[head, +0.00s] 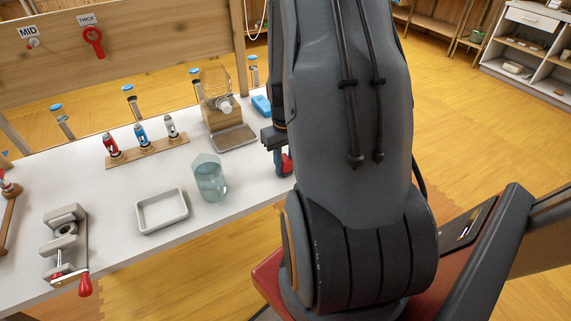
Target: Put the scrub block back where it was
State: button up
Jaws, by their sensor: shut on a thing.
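My gripper (277,150) is at the right end of the white table, beside my arm, which hides much of it. It is shut on a small red and dark blue thing (287,164), held low near the table edge. I cannot tell for sure whether this is the scrub block, or whether it touches the table. A bright blue block (262,104) lies on the table behind the gripper, partly hidden by my arm.
A jar with a tap stands on a wooden stand (222,118) over a grey drip tray (234,138). A glass mug (209,180), an empty white tray (162,225) and a clamp with a red handle (65,245) stand in front. A wooden rack (148,153) holds three coloured pieces.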

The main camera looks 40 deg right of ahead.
aim_at(285, 159)
jog(key=shift+f, duration=0.15)
jog(key=o, duration=1.1)
notch_tip(285, 159, up, 12)
jog(key=shift+r+b, duration=0.15)
jog(key=shift+b, duration=0.95)
jog(key=s+a+r+n+t, duration=0.1)
jog(key=s+a+n, duration=0.1)
jog(key=a, duration=2.2)
jog(key=shift+s+n, duration=0.2)
jog(key=shift+n, duration=0.1)
jog(key=shift+a+r, duration=0.1)
